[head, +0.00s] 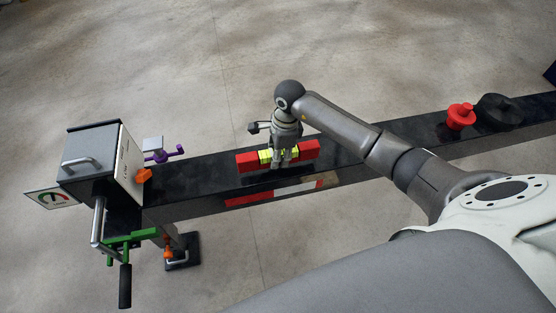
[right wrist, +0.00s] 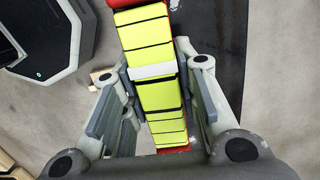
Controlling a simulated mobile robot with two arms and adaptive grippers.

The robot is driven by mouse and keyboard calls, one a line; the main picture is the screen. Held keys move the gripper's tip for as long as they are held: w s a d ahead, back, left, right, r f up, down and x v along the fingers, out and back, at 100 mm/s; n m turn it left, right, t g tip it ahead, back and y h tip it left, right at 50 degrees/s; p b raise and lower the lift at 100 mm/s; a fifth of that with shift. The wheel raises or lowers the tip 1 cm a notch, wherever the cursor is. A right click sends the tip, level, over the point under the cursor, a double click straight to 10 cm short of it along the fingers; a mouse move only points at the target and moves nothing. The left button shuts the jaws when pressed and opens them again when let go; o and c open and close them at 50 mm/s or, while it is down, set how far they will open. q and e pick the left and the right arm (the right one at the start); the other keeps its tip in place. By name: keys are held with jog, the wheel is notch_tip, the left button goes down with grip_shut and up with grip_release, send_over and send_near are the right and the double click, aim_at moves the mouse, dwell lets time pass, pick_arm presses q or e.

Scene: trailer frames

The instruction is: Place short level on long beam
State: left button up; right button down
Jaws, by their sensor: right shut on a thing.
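The short level (head: 247,162) is a red bar with a yellow-green middle. My right gripper (head: 280,163) is shut on its middle from above, hiding part of it. In the right wrist view the yellow body of the level (right wrist: 145,45) runs between the two fingers of the right gripper (right wrist: 158,95). The long beam (head: 190,178) is black and runs across the head view from lower left to upper right. The level lies roughly along the beam and overlaps its top; I cannot tell whether they touch. My left gripper is not in view.
A grey box with a handle (head: 97,160) stands at the beam's left end, with a purple knob (head: 162,156), a green crank (head: 130,239) and orange parts nearby. A red knob (head: 461,117) and a black round piece (head: 499,110) stand farther right on the beam. Open concrete floor surrounds it.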

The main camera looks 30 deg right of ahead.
jog(key=shift+w+f, duration=0.1)
jog(key=shift+f, duration=1.5)
jog(key=shift+f, duration=0.1)
jog(key=c, duration=1.1)
grip_release()
jog(key=r, duration=0.4)
jog(key=d+r, duration=0.1)
jog(key=r, duration=0.7)
jog(key=shift+s+d+r, duration=0.1)
jog(key=shift+s+d, duration=0.1)
